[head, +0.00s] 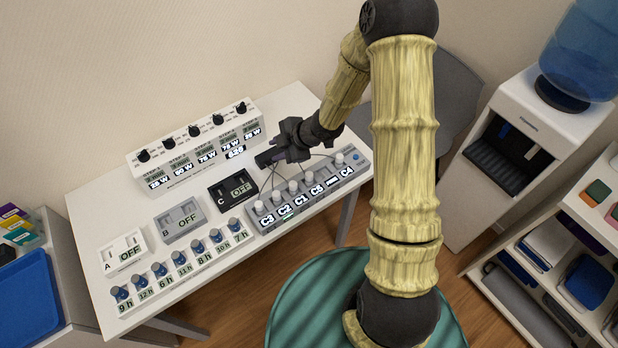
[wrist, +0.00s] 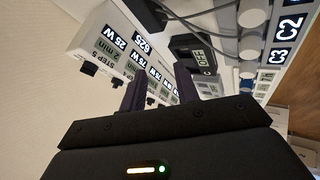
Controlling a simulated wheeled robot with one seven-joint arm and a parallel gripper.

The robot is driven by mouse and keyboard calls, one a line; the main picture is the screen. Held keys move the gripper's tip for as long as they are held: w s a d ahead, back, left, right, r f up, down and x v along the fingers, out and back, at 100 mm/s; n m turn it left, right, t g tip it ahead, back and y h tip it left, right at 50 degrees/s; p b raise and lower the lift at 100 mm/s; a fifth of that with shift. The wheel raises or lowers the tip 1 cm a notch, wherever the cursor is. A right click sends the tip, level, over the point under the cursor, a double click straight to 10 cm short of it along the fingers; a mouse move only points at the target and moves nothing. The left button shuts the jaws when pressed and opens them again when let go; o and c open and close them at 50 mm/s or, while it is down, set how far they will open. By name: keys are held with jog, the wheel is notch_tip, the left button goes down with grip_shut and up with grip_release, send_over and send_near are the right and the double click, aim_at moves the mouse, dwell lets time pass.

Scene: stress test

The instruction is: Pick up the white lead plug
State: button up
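Several white plugs with thin leads stand along the back of a grey socket strip (head: 310,196) labelled C3, C2, C1, C5, a dash and C4. One white plug (head: 276,196) stands behind the C2 label and another white plug (head: 339,158) behind C4. I cannot tell which one is the white lead plug. In the wrist view, white plugs (wrist: 252,17) and grey leads show at the upper right. My gripper (head: 264,159) is above the table behind the strip. In the wrist view its two fingers (wrist: 158,80) are apart, with nothing visible held between them.
A white panel with black knobs (head: 196,146) stands behind my gripper. Boxes marked OFF, including black box C (head: 233,190), are left of the strip. A water cooler (head: 535,140) stands at the right.

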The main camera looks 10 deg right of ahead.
jog(key=s+d+r+m+t+h, duration=0.1)
jog(key=s+d+r+m+h, duration=0.1)
jog(key=d+r+m+h, duration=0.35)
jog(key=s+d+r+m+g, duration=0.1)
jog(key=s+d+r+m, duration=0.1)
jog(key=s+r+m, duration=0.1)
jog(key=s+d+r+m+g+h, duration=0.1)
jog(key=s+d+r+m, duration=0.1)
jog(key=s+m, duration=0.4)
jog(key=s+d+r+m, duration=0.2)
jog(key=s+r+m, duration=0.2)
jog(key=s, duration=0.3)
jog(key=shift+s+d+m+g, duration=0.3)
jog(key=shift+d+m+g, duration=0.1)
jog(key=shift+m, duration=0.35)
jog(key=shift+w, duration=0.1)
